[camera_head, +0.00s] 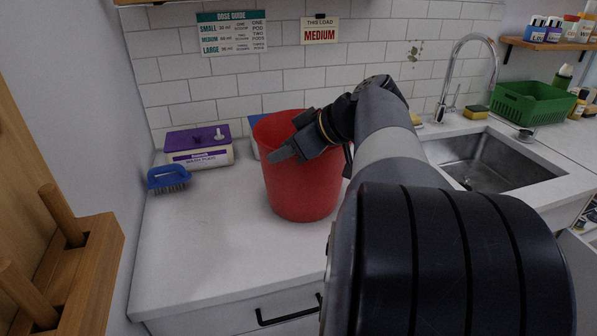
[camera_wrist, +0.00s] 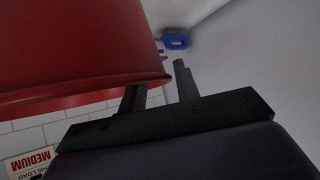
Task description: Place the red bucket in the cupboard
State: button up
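The red bucket (camera_head: 300,185) stands upright on the white counter, near the wall. It fills the upper left of the wrist view (camera_wrist: 75,45). My gripper (camera_head: 284,152) is at the bucket's rim, over its near side. In the wrist view, its two fingers (camera_wrist: 162,82) are spread apart. One finger passes behind the bucket wall at the rim and is partly hidden. The other finger is outside, with a small gap between it and the wall. I cannot clearly identify the cupboard in either view.
A blue brush (camera_head: 168,178) and a purple-lidded box (camera_head: 198,148) lie left of the bucket. A sink (camera_head: 485,160) with tap and a green basket (camera_head: 532,103) are at right. A wooden rack (camera_head: 75,270) stands at left. The counter front left is clear.

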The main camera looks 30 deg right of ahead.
jog(key=shift+x, duration=0.85)
jog(key=shift+c, duration=0.2)
grip_shut()
dwell(0.5)
